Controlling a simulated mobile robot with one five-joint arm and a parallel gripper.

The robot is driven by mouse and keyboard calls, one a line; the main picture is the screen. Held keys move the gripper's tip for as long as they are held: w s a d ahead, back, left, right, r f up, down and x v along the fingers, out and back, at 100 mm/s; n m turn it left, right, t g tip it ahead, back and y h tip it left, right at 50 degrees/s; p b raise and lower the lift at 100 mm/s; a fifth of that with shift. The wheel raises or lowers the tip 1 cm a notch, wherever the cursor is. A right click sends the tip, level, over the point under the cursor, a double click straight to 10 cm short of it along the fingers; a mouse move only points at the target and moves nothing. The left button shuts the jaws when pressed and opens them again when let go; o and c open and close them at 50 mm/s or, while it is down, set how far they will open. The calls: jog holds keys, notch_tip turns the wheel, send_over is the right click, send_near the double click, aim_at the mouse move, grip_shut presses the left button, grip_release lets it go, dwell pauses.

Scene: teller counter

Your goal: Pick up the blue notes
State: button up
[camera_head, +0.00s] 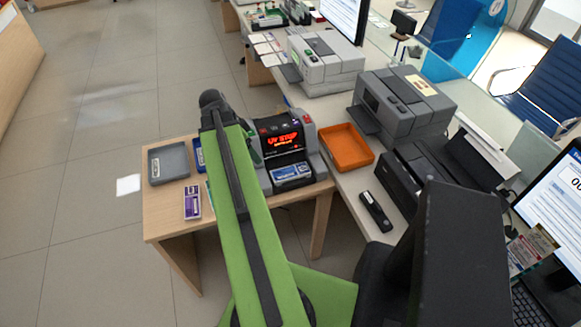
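The blue notes (292,172) lie as a small stack at the front of a grey note-counting machine (313,158), which has a red lit display. The machine stands on a small wooden table (160,225). My green and black arm reaches up the picture, just left of the machine, and covers part of the table. My gripper does not show clearly; the arm hides it, so I cannot see its fingers or whether they hold anything.
Purple notes (192,202), a grey tray (168,163) and a partly hidden blue item (199,155) are left of my arm. Right are an orange tray (346,148), a black handheld device (376,211) and a grey printer (403,105).

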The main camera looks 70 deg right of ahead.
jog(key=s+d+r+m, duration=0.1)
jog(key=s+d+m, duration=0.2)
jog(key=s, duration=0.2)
jog(key=b, duration=1.1)
send_near(290, 172)
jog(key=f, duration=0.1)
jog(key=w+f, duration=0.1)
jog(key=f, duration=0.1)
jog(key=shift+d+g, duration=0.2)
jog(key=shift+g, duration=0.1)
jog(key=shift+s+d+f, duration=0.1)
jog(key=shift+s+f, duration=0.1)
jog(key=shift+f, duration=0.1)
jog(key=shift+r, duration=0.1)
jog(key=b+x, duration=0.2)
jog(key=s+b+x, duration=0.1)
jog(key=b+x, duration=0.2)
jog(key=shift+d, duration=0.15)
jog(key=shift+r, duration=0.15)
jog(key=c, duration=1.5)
